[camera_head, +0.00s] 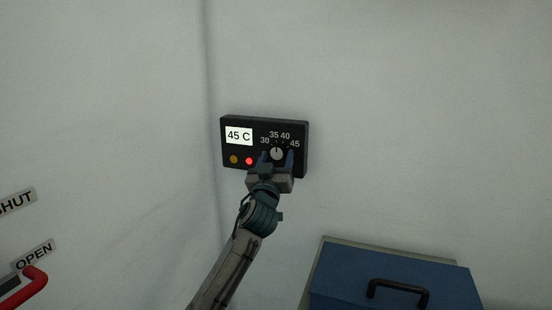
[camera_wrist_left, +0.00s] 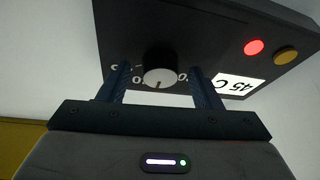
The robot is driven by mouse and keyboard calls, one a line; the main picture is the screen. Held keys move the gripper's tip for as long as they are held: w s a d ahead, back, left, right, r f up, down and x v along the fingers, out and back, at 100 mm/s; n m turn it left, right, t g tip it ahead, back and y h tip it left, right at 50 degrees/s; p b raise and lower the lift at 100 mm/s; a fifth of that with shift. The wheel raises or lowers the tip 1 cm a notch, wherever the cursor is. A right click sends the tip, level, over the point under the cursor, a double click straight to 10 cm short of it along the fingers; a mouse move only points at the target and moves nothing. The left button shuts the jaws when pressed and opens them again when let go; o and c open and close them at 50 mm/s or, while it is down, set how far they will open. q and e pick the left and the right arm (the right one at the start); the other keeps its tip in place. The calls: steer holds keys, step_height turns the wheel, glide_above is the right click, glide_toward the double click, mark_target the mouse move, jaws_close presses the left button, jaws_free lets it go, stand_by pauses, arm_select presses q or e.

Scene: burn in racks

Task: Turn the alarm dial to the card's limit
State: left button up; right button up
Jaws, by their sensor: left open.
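The alarm dial (camera_head: 277,153) is a pale round knob on a black wall box (camera_head: 303,160). Marks 30, 35, 40 and 45 arc over it. Its pointer looks roughly upward, between 35 and 40, but is small. A white card (camera_head: 239,136) on the box reads 45 C. My left gripper (camera_head: 276,159) is open, with one blue finger on each side of the dial. In the left wrist view the dial (camera_wrist_left: 159,76) sits between the spread fingers (camera_wrist_left: 162,88), with gaps showing. My right gripper is not in view.
An amber light (camera_head: 234,159) and a bright red light (camera_head: 249,161) are on the box below the card. A blue case (camera_head: 340,275) with a black handle stands at lower right. A red lever (camera_head: 33,279) is at lower left, beside SHUT and OPEN labels. The wall around the box is bare.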

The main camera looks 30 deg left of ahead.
arm_select(q)
steer(key=shift+c, duration=1.2)
steer(key=c, duration=0.7)
steer(key=shift+c, duration=0.2)
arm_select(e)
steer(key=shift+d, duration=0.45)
